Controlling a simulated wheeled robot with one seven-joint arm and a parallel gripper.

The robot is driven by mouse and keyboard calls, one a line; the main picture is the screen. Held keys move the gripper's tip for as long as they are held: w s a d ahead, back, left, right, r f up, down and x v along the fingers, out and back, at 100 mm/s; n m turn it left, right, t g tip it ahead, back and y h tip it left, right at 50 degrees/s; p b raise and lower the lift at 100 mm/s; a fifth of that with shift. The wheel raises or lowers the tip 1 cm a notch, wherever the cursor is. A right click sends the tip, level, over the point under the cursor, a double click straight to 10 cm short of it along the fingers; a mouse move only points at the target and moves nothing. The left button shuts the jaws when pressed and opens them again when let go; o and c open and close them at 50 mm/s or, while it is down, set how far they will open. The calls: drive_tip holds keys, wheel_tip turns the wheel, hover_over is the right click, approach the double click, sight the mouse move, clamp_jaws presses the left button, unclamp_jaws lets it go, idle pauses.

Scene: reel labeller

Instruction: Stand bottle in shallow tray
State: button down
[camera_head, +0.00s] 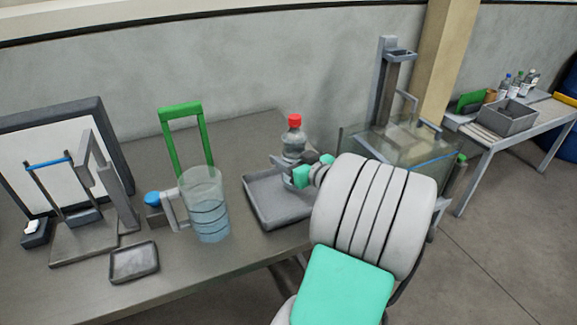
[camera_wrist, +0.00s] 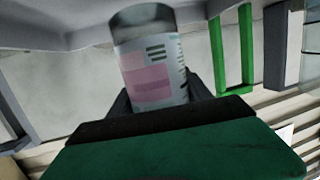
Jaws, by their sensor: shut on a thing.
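A clear bottle with a red cap (camera_head: 293,140) is upright at the back of the grey shallow tray (camera_head: 272,203) on the bench. My gripper (camera_head: 313,172) is shut on the bottle from the right front, and its lower part is partly hidden by the fingers. I cannot tell whether its base touches the tray floor. In the wrist view the bottle (camera_wrist: 152,65) shows a pink and white label and sits between the dark fingers (camera_wrist: 160,95). The visible tray floor is empty.
A clear measuring jug (camera_head: 207,210) stands just left of the tray, with a green frame (camera_head: 172,140) behind it. A small dark dish (camera_head: 134,262) lies at the front left. A glass tank (camera_head: 400,145) stands right of the tray. Another table (camera_head: 540,120) holds a grey bin and bottles.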

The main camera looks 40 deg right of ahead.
drive_tip(key=shift+f, duration=1.5)
drive_tip(key=shift+d+f, duration=0.1)
drive_tip(key=shift+f, duration=0.15)
drive_tip(key=shift+c, duration=2.2)
unclamp_jaws()
drive_tip(key=shift+r, duration=0.25)
drive_tip(key=v, duration=1.2)
drive_tip(key=shift+b, duration=0.45)
